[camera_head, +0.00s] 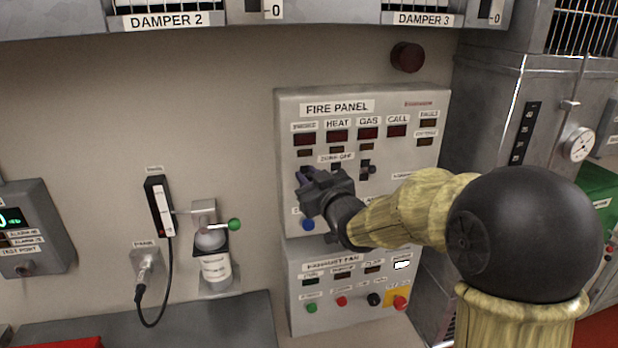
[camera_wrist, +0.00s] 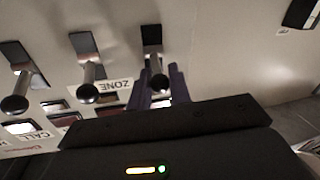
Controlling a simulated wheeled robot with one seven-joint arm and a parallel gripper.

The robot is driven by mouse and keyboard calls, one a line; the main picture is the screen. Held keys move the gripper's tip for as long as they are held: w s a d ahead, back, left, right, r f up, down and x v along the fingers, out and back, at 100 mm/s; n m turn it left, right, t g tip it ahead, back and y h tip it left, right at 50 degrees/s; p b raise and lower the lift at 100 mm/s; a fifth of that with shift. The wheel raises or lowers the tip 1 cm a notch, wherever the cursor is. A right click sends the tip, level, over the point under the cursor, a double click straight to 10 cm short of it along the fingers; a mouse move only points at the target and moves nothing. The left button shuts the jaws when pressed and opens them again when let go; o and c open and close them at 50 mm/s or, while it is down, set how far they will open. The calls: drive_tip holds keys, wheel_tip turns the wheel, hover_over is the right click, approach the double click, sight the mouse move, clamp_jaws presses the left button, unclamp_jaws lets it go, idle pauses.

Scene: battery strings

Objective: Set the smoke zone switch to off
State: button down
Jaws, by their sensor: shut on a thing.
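The fire panel (camera_head: 430,165) is a pale box on the wall with a row of zone-off switches. In the wrist view, the smoke zone switch (camera_wrist: 152,36) is the rightmost of three dark slots with metal levers and ball ends. My gripper (camera_head: 303,178) is at the left end of this row in the head view and hides most of that switch. In the wrist view, the purple fingers of my gripper (camera_wrist: 160,82) stand on both sides of the lever's ball end, shut on it. The on and off marks of this switch cannot be read.
The neighbouring zone switches (camera_wrist: 86,52) and (camera_wrist: 20,65) stand close beside my fingers. The exhaust fan panel (camera_head: 330,300) with coloured buttons is below. A green-knobbed lever (camera_head: 234,224) is to the left. Bare wall (camera_head: 100,110) lies left of the panel.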

drive_tip(key=shift+f+t+b, duration=0.3)
drive_tip(key=shift+f+b, duration=0.05)
drive_tip(key=shift+b, duration=0.85)
drive_tip(key=f+b, duration=0.1)
drive_tip(key=b, duration=0.4)
drive_tip(key=shift+s+t+y, duration=0.15)
drive_tip(key=shift+t+y, duration=0.15)
drive_tip(key=shift+t, duration=0.1)
wheel_tip(320, 180, down, 3)
drive_tip(key=n+t+y+b, duration=0.1)
drive_tip(key=t+y+b, duration=0.1)
drive_tip(key=b, duration=1.1)
drive_tip(key=n+t+y+b, duration=0.2)
drive_tip(key=t+y+b, duration=0.1)
drive_tip(key=b, duration=1)
drive_tip(key=shift+f+n+t+y, duration=0.1)
drive_tip(key=shift+n+t+y, duration=0.2)
drive_tip(key=shift+y, duration=0.3)
drive_tip(key=shift+w+b, duration=0.2)
drive_tip(key=shift+b, duration=0.25)
